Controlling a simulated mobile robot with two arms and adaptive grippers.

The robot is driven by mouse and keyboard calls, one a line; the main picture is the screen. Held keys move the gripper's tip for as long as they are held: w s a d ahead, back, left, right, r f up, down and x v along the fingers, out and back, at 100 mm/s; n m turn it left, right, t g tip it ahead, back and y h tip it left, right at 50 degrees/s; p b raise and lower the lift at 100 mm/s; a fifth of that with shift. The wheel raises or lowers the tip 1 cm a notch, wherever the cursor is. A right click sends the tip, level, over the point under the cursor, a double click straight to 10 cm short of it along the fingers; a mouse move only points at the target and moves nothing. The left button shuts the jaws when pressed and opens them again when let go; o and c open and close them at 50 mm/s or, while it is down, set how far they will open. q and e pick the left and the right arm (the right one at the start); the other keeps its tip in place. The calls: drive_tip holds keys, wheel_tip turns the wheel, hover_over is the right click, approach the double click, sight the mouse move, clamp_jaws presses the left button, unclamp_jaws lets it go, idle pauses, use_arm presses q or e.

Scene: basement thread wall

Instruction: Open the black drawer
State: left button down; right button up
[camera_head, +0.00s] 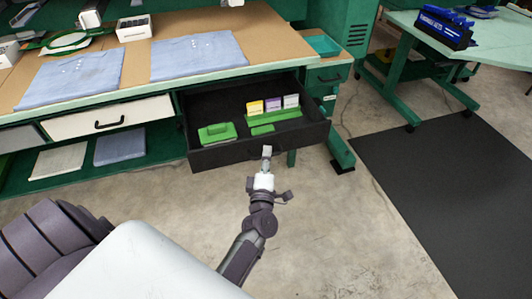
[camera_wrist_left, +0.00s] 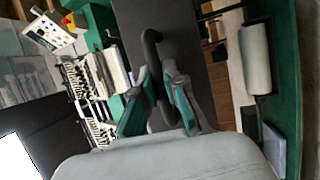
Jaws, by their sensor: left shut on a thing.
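The black drawer (camera_head: 222,154) stands pulled out from under the workbench in the head view. Inside it are a green case (camera_head: 217,133) and a green holder (camera_head: 273,117) with yellow, purple and white packets. My left gripper (camera_head: 266,152) is at the middle of the drawer's front. In the left wrist view its fingers (camera_wrist_left: 158,72) are closed around the drawer's black handle (camera_wrist_left: 151,42), against the dark drawer front (camera_wrist_left: 200,65). In the head view the handle is mostly hidden by the gripper. My right gripper is not in view.
The workbench top (camera_head: 136,75) holds two folded blue cloths (camera_head: 198,54). A closed white drawer (camera_head: 105,118) is left of the black one. A green cabinet leg (camera_head: 339,150) stands close on the right. The floor (camera_head: 330,230) in front is clear, with a black mat (camera_head: 450,190) farther right.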

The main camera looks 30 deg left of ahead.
use_arm(q)
drive_tip(key=c, duration=1.2)
unclamp_jaws()
drive_tip(key=v, duration=1.2)
